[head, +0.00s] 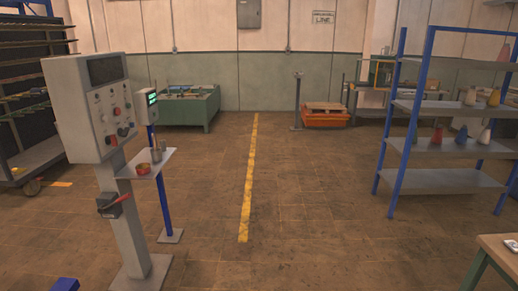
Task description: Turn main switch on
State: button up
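A grey control cabinet (86,150) stands on a pedestal at the left of the head view. Its sloped face carries a dark screen, several small knobs and buttons, and a larger red and dark knob (123,131) low on the right. The handle slants up to the right. No label is legible, so I cannot tell which of these is the main switch. My gripper is not in view.
A small shelf (147,165) with a red-brown ring and cups juts right of the pedestal, beside a blue post with a lit display (152,98). A blue-framed rack (450,107) stands at right, a table corner (500,248) at lower right. The middle floor is clear.

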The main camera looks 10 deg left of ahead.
aim_at(112, 138)
jog(key=u, duration=0.35)
jog(key=i, duration=1.45)
jog(key=u, duration=0.7)
jog(key=i, duration=0.75)
jog(key=u, duration=0.65)
jog(key=i, duration=0.6)
jog(key=u, duration=1)
jog(key=i, duration=0.8)
jog(key=u, duration=0.55)
